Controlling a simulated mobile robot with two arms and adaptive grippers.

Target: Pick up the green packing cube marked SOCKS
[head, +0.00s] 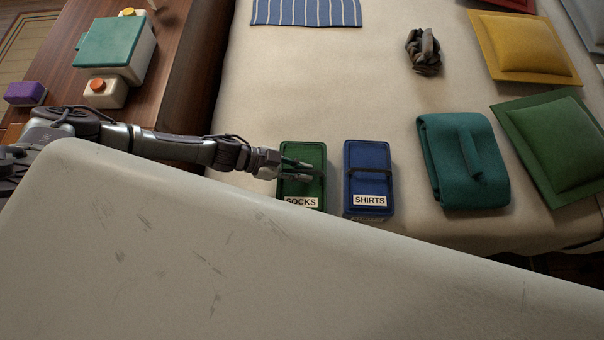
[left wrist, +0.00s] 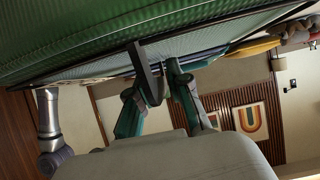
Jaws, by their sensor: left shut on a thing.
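The green packing cube (head: 314,155) marked SOCKS lies label side up on the bed, left of a blue cube. Its label (head: 300,202) is at the near end, its lower edge partly cut off by the pale surface in front. My left gripper (head: 307,169) reaches in from the left over the middle of the cube, shut on its dark strap handle. In the left wrist view the cube's green side (left wrist: 100,40) fills the top, and the fingers (left wrist: 160,75) close at the dark strap. Whether the cube is clear of the bed I cannot tell. My right gripper is not in view.
The blue packing cube (head: 369,160) marked SHIRTS lies close to the right, with a narrow gap. Further right are a folded teal cloth item (head: 440,165) and a green cushion (head: 553,150). A wooden surface (head: 180,75) with boxes stands left. The bed behind is mostly clear.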

